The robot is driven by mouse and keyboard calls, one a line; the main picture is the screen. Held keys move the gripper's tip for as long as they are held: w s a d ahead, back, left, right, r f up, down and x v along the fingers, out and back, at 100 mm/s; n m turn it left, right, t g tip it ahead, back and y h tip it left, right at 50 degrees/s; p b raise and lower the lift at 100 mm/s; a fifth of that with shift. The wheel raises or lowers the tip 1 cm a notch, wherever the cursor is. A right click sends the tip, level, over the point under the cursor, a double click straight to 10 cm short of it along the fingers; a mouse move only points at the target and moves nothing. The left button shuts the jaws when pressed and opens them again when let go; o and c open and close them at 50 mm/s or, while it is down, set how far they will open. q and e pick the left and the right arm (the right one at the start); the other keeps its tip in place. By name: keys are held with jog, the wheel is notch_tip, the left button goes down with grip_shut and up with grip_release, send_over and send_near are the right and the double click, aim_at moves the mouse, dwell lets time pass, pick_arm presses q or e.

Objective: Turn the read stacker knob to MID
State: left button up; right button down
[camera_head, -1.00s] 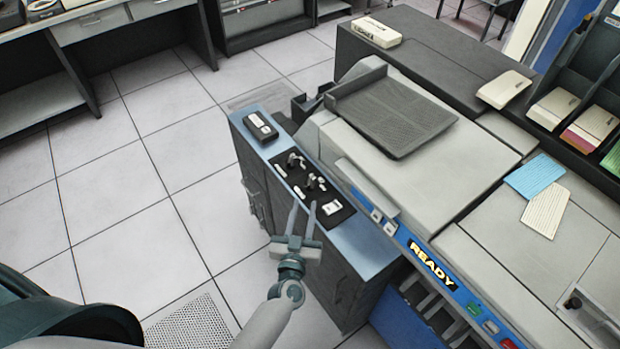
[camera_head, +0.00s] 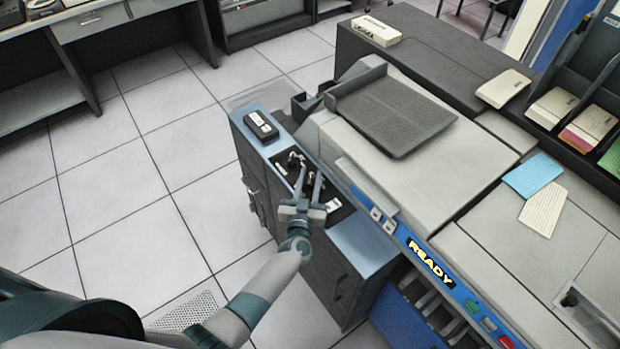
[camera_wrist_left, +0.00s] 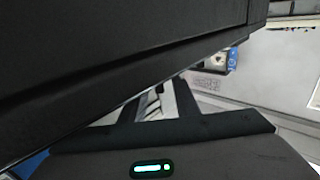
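A narrow black control panel lies on top of the blue-edged cabinet (camera_head: 362,246), with small metallic knobs and white labels too small to read. The far knob (camera_head: 294,159) shows beyond my left gripper (camera_head: 310,172). A nearer knob is mostly hidden by the fingers. I cannot tell which knob is the read stacker one or where it points. My left gripper is over the panel, fingers apart and pointing away. In the left wrist view its fingers (camera_wrist_left: 157,102) are apart, with a pale shape between them. Contact cannot be made out. My right gripper is not in view.
A black box with a white label (camera_head: 261,126) sits at the cabinet's far end. The grey card machine (camera_head: 440,180) with a dark tray (camera_head: 390,112) and READY sign (camera_head: 431,263) stands close on the right. Tiled floor (camera_head: 150,220) is open on the left.

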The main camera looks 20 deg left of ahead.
pick_arm(q)
grip_shut()
